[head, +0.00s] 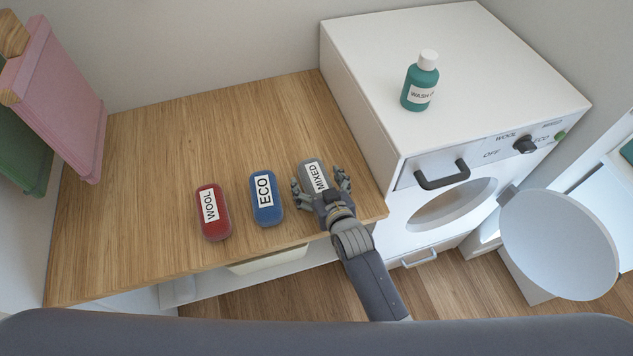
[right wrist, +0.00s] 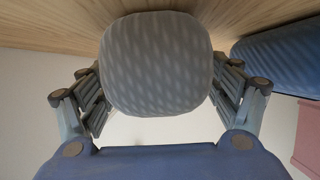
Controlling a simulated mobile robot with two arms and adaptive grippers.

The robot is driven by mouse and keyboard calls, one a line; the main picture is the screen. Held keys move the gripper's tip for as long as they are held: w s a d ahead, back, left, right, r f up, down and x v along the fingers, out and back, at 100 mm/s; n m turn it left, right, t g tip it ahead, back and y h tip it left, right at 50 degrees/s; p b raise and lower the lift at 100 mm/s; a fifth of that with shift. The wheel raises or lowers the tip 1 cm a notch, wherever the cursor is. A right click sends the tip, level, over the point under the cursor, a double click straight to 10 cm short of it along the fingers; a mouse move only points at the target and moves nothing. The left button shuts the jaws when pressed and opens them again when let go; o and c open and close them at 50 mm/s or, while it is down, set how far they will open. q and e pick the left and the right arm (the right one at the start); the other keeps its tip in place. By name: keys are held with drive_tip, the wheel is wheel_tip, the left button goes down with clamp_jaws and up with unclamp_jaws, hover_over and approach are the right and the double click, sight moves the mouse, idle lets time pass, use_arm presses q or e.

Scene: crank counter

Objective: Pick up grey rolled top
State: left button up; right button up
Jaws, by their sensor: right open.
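The grey rolled top (head: 313,173), with a white "MIXED" label, lies on the wooden counter near its right front edge. In the right wrist view the end of the grey rolled top (right wrist: 157,62) fills the middle. My right gripper (head: 320,184) is open, its fingers on either side of the roll's near part. In the wrist view the fingers of the right gripper (right wrist: 157,98) flank the roll, with no clear sign of a firm grip. My left gripper is not in view.
A blue "ECO" roll (head: 266,198) lies just left, and a red "WOOL" roll (head: 213,212) further left on the wooden counter (head: 170,150). The white washer (head: 450,90) with a green bottle (head: 420,82) stands right. Pink and green boards (head: 60,100) are at left.

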drive_tip(key=c, duration=1)
drive_tip(key=shift+c, duration=0.2)
